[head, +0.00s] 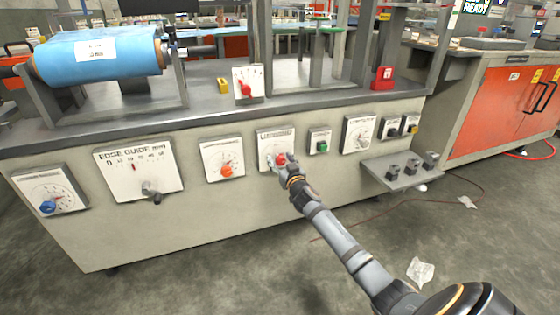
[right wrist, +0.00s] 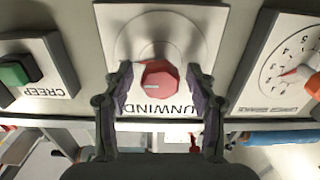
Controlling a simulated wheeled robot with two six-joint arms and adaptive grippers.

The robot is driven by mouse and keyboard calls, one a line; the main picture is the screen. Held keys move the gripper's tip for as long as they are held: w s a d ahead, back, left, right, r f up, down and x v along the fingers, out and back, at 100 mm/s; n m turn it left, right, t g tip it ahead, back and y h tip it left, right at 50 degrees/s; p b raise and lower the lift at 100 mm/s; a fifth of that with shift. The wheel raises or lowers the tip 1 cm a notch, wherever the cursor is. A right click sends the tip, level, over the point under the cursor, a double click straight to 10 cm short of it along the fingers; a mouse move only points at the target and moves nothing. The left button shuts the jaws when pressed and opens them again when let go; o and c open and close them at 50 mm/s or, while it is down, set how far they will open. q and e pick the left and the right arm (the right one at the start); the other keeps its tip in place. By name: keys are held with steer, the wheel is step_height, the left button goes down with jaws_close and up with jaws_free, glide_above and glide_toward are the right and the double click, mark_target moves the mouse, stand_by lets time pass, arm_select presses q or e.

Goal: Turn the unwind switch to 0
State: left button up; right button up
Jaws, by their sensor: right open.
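The unwind switch is a red faceted knob (right wrist: 160,80) on a white square plate (right wrist: 180,25) lettered UNWIND, which appears upside down in the right wrist view. In the head view the red knob (head: 280,159) is on the middle of the machine's front panel. A pale mark shows on the knob, but its 0 position cannot be read. My right gripper (right wrist: 158,72) is open, with one finger on each side of the knob; whether they touch it is unclear. The right gripper (head: 286,168) partly covers the plate in the head view. My left gripper is not in view.
A green CREEP button (right wrist: 18,72) and a numbered dial (right wrist: 300,75) flank the plate closely. In the head view, an orange-knob dial (head: 226,171) is to its left and another dial (head: 360,134) further right. A small grey shelf (head: 400,172) juts out at the panel's right.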

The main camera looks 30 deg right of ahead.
steer(key=shift+w, duration=0.2)
steer(key=c, duration=1.2)
